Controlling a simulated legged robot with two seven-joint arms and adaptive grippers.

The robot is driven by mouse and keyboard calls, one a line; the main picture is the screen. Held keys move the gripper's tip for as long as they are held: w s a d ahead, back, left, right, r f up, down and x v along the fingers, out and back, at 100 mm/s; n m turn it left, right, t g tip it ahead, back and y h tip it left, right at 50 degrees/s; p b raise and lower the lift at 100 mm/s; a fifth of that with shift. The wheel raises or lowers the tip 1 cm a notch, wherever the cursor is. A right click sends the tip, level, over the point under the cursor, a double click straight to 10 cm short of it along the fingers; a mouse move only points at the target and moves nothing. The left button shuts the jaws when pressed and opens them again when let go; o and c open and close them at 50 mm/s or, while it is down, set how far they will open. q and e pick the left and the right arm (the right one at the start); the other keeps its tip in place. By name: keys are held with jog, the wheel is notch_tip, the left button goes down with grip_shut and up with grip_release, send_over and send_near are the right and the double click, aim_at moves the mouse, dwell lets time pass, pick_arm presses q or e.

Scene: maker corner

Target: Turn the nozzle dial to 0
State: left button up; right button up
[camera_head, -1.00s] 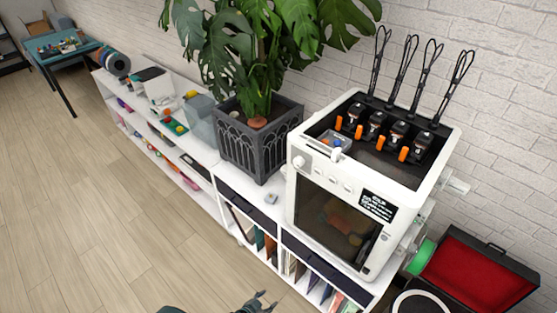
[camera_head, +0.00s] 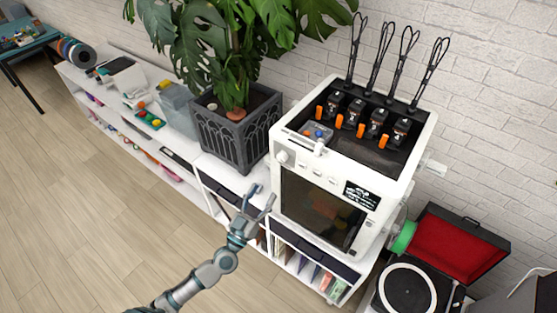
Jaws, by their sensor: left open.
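The white 3D printer (camera_head: 351,192) stands on the white shelf unit. A round white dial (camera_head: 282,157) sits at the upper left corner of its front, above the dark window, with smaller round controls (camera_head: 318,173) in a row to its right. I cannot read any marks on the dial, nor tell which of these controls is the nozzle dial. My left gripper (camera_head: 263,194) is open and empty, its fingers pointing up. In the picture it is below and slightly left of the round dial, apart from it. My right gripper is not in view.
A dark planter (camera_head: 233,140) with a large leafy plant stands left of the printer. Several black tool heads with orange parts and wire loops sit on the printer's top. A turntable (camera_head: 405,290) with a red-lined lid is at the right. The floor in front is clear.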

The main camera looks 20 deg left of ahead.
aim_at(280, 160)
pick_arm(q)
jog(key=x, duration=0.3)
jog(key=p+x, duration=0.1)
jog(key=x, duration=0.2)
jog(key=p+x, duration=0.1)
jog(key=x, duration=0.3)
jog(key=shift+w+a, duration=0.2)
jog(key=shift+a, duration=0.1)
jog(key=shift+w+d+r, duration=0.15)
jog(key=shift+w, duration=0.1)
jog(key=shift+w+d, duration=0.1)
jog(key=shift+d, duration=0.15)
jog(key=shift+a, duration=0.2)
grip_shut()
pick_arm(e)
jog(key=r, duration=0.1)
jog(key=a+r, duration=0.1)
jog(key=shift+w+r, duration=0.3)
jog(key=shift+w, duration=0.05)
